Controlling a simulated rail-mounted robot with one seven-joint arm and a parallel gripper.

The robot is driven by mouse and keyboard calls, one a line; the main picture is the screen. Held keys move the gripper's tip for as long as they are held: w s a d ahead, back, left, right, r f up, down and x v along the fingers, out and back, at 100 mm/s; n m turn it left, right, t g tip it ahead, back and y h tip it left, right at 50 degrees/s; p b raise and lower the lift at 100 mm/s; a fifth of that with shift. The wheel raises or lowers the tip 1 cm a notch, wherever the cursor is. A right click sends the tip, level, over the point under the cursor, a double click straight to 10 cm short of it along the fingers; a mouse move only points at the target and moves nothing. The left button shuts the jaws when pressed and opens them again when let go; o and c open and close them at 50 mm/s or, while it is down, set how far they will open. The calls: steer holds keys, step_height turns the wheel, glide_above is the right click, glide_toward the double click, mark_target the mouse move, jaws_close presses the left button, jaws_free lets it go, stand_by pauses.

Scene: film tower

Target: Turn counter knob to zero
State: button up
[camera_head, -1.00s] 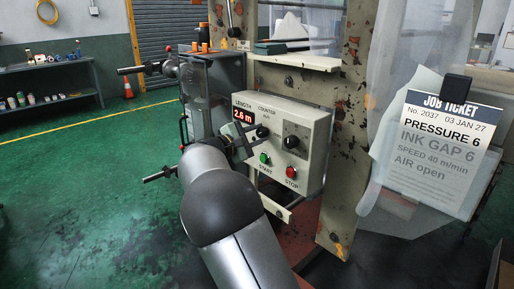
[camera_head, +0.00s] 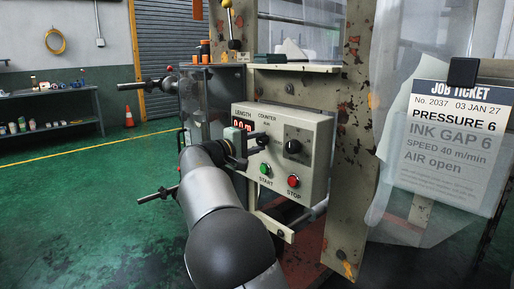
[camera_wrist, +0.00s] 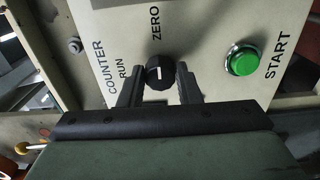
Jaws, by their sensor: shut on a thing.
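The counter knob (camera_wrist: 159,73) is a small black round knob with a white line. It sits on the cream control box (camera_head: 318,150), between the two dark fingers of my gripper (camera_wrist: 164,84), which is shut on it. In the wrist view the white line runs upright, toward the ZERO label (camera_wrist: 156,23). The RUN label (camera_wrist: 122,69) lies to the knob's left. In the head view my gripper (camera_head: 257,141) partly hides the knob. The red length display (camera_head: 242,124) is partly covered and appears to read 0.0 m.
The green START button (camera_head: 265,169) and red STOP button (camera_head: 293,181) are below the knob. A job ticket (camera_head: 450,145) hangs at the right. Metal bars stick out at the left.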

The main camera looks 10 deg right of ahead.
stand_by(0.4)
steer(key=o, duration=1)
steer(key=shift+c, duration=0.2)
steer(key=shift+a, duration=0.1)
steer(key=p+v, duration=0.1)
steer(key=v, duration=1.6)
steer(key=shift+a+p, duration=0.15)
steer(key=shift+p, duration=0.25)
steer(key=s+d+f+m+g+y+p, duration=0.1)
steer(key=s+d+g+y+p, duration=0.2)
steer(key=s+d+p, duration=0.4)
steer(key=s+d+f+m+g+y+p, duration=0.1)
steer(key=s+d+g+y+p, duration=0.3)
steer(key=d, duration=0.5)
steer(key=s+a+m+g+y+p, duration=0.2)
steer(key=s+y+p, duration=0.6)
steer(key=s, duration=1.7)
steer(key=f+m+p, duration=0.1)
steer(key=m+p, duration=0.1)
steer(key=p, duration=0.2)
steer(key=shift+s+p, duration=0.15)
steer(key=shift+p, duration=0.15)
